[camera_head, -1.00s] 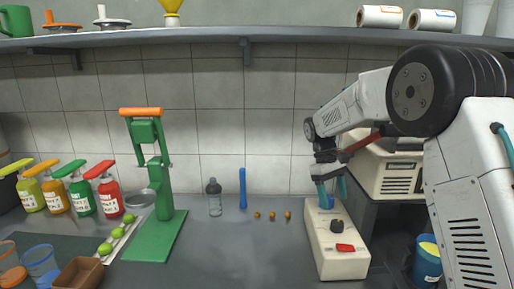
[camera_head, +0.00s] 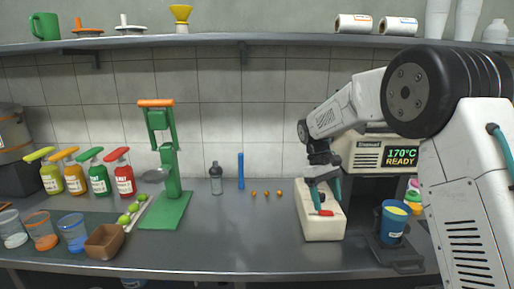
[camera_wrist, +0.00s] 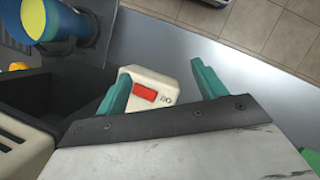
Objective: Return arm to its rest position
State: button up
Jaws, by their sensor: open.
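My arm reaches in from the right in the head view, bent down at the wrist. My gripper (camera_head: 326,200) is open and empty, with teal fingers pointing down over the near part of a white box-shaped device (camera_head: 317,228). In the wrist view the two teal fingers of my gripper (camera_wrist: 160,82) are spread apart. The device's red switch (camera_wrist: 144,92) shows between them, close to the left finger. I cannot tell whether a finger touches the device. The device's black knob is hidden behind the gripper in the head view.
Right of the device stand a blue cup (camera_head: 393,222) with yellow contents and a machine reading 170°C READY (camera_head: 401,156). A green press (camera_head: 168,165), bottles and a brown box (camera_head: 104,241) are at left. A shelf (camera_head: 240,39) runs above. The front middle counter is clear.

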jog(key=s+d+r+m+t+y, duration=0.1)
jog(key=s+r+m, duration=0.1)
jog(key=s, duration=1.1)
jog(key=s+d+r+m+t, duration=0.2)
jog(key=s+r, duration=0.2)
jog(key=s, duration=1)
jog(key=s+d+r+m+t+y, duration=0.1)
jog(key=s+d+r+m+t, duration=0.1)
jog(key=s, duration=1.2)
jog(key=shift+d+r+y, duration=0.15)
jog(key=shift+r+y, duration=0.15)
jog(key=shift+r, duration=0.45)
